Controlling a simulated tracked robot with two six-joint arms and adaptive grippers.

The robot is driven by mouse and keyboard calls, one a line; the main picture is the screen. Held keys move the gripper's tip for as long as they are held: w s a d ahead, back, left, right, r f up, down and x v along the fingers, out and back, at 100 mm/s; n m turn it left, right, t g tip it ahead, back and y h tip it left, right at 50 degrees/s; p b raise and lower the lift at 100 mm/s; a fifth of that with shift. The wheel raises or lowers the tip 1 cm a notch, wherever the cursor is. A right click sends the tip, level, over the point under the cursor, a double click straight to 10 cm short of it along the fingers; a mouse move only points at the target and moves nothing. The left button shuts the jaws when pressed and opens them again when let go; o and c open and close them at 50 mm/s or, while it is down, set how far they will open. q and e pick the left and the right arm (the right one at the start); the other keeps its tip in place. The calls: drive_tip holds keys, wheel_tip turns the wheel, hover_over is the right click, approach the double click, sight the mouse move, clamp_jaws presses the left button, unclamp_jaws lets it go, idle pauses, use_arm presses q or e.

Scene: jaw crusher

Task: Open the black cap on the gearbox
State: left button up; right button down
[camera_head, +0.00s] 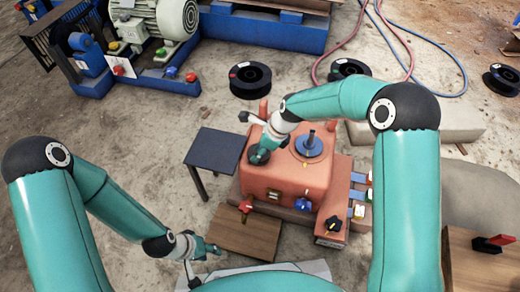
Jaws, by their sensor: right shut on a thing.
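The orange gearbox (296,182) stands on the ground right of centre. The black cap (258,158) is on the left part of its top, partly hidden by my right gripper. My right gripper (260,150) reaches down from the upper right and is shut on the black cap, which still appears level with the gearbox top. My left gripper (203,255) is low at the left, in front of the gearbox and apart from it. It looks empty, but its finger opening is too small to judge.
A blue disc with an upright stem (308,144) sits on the gearbox top, right of the cap. A small dark table (216,149) stands to its left. Red (245,205) and blue (302,204) knobs are at its front. A wooden board (245,233) lies before it.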

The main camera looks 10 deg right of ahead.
sight(254, 150)
drive_tip(key=r+g+p, duration=0.1)
drive_tip(key=p, duration=0.1)
drive_tip(key=w+g+y+p, duration=0.1)
drive_tip(key=p, duration=0.2)
drive_tip(key=shift+d+r, duration=0.2)
drive_tip(key=shift+r, duration=0.15)
drive_tip(key=shift+w+m+g+p, duration=0.1)
drive_tip(key=shift+m+g+p, duration=0.25)
drive_tip(key=shift+p, duration=0.2)
drive_tip(key=shift+w+d+g, duration=0.1)
drive_tip(key=shift+w+g, duration=0.05)
drive_tip(key=shift+g, duration=0.2)
drive_tip(key=shift+w+d+g+y, duration=0.1)
drive_tip(key=shift+w+g+y, duration=0.2)
drive_tip(key=shift+y, duration=0.1)
drive_tip(key=shift+w+d+r+m+g+y+b, duration=0.15)
drive_tip(key=shift+w+r+m+g+y+b, duration=0.2)
drive_tip(key=shift+g+b, duration=0.45)
